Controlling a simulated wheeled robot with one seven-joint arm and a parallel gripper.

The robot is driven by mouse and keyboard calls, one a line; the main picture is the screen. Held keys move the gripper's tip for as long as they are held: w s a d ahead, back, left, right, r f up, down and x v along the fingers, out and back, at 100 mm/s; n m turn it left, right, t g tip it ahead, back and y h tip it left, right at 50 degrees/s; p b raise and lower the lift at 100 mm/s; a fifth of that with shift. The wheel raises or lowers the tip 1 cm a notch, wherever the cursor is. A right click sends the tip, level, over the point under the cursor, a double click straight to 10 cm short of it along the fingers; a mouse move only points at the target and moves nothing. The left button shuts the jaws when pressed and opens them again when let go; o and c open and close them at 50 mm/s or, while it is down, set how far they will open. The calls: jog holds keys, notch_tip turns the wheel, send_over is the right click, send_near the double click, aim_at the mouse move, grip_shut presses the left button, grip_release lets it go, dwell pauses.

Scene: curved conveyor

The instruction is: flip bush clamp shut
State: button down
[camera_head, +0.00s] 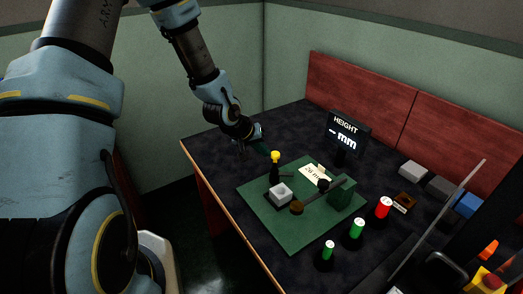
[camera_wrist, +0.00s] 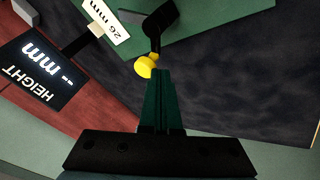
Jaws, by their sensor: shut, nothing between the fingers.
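The bush clamp (camera_head: 274,171) is a black lever with a yellow knob, standing upright at the left of the green plate (camera_head: 262,213). A light grey block (camera_head: 281,196) with a recess in its top sits at its foot. My gripper (camera_head: 266,151) is shut and empty, with its green fingertips close to the yellow knob at its upper left. In the wrist view the shut fingers (camera_wrist: 162,72) point at the yellow knob (camera_wrist: 145,67), which is just left of the tips. I cannot tell whether they touch. The black lever (camera_wrist: 155,32) extends beyond the knob.
A green post (camera_head: 343,193) with a dark arm stands right of the clamp. A height display (camera_head: 346,133) showing dashes and a 26 mm card (camera_head: 314,174) are behind. The dark table (camera_head: 225,150) is clear at the left.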

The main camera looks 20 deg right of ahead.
aim_at(276, 153)
jog(key=shift+d+m+g, duration=0.4)
jog(key=shift+d+m, duration=0.2)
jog(key=shift+d, duration=1.25)
jog(key=shift+s+d, duration=0.15)
jog(key=shift+d, duration=0.05)
dwell(1.0)
